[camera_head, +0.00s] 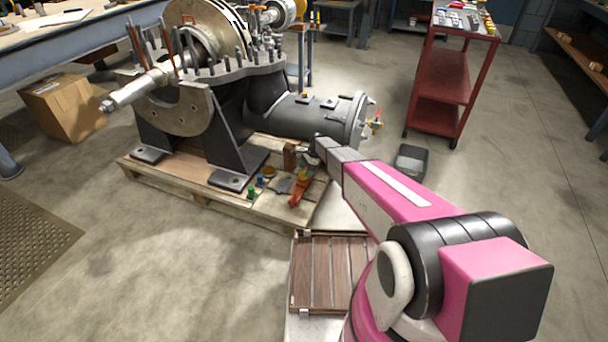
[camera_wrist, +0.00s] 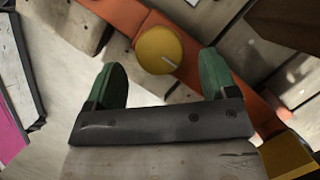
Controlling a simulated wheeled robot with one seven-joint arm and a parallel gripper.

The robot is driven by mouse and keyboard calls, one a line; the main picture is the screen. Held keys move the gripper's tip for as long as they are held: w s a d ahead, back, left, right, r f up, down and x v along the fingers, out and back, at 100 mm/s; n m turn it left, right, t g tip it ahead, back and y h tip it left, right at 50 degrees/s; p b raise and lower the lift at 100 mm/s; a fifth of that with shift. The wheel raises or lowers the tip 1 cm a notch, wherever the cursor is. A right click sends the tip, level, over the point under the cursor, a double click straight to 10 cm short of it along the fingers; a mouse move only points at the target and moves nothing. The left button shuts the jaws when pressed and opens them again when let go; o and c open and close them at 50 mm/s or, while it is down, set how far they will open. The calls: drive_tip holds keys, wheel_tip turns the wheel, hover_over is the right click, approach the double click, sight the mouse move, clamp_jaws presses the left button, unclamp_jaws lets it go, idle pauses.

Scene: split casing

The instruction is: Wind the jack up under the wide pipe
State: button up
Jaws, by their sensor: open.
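The wide pipe (camera_head: 300,118) is a dark grey flanged cylinder reaching right from the casing, above the pallet. The orange jack (camera_head: 296,198) stands on the pallet's right end, near the pipe, partly hidden by my gripper. In the wrist view the orange jack body (camera_wrist: 190,88) runs diagonally beneath my gripper, with a round yellow knob (camera_wrist: 157,44) bearing a pale line. My gripper (camera_wrist: 163,60) is open, its green fingers on either side of the knob and apart from it in the picture. Whether they are at the knob's height I cannot tell. The jack's top is not clear.
The casing (camera_head: 235,85) stands on a wooden pallet (camera_head: 195,195). Small coloured items and a wooden block (camera_head: 290,155) lie near the jack. A red cart (camera_head: 442,75) and a grey bin (camera_head: 410,160) stand to the right.

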sight(304, 173)
drive_tip(key=shift+x, duration=1.55)
drive_tip(key=c, duration=0.9)
